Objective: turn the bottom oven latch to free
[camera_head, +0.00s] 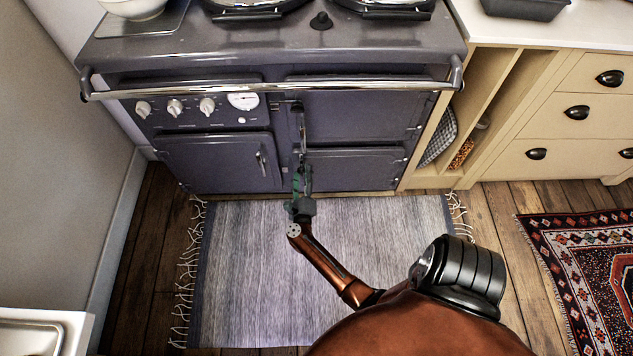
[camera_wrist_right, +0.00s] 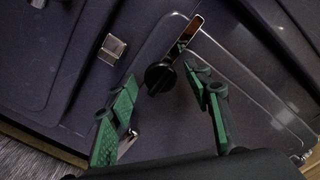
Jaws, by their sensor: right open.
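The bottom oven latch (camera_wrist_right: 158,77) shows in the right wrist view as a round black hub with a shiny bar running up and right from it. It sits on the dark grey lower right oven door (camera_head: 355,168). My right gripper (camera_head: 302,170) is at this door's left edge in the head view, where it hides part of the latch. In the right wrist view my right gripper (camera_wrist_right: 163,84) has its green fingers spread, one on each side of the hub. I cannot tell whether either finger touches the latch. My left gripper is not in view.
A chrome rail (camera_head: 270,88) crosses the range front above the doors. The upper right door (camera_head: 360,115) has its own latch at its left edge. The lower left door (camera_head: 215,162) is shut. A striped rug (camera_head: 250,270) lies on the floor before the range.

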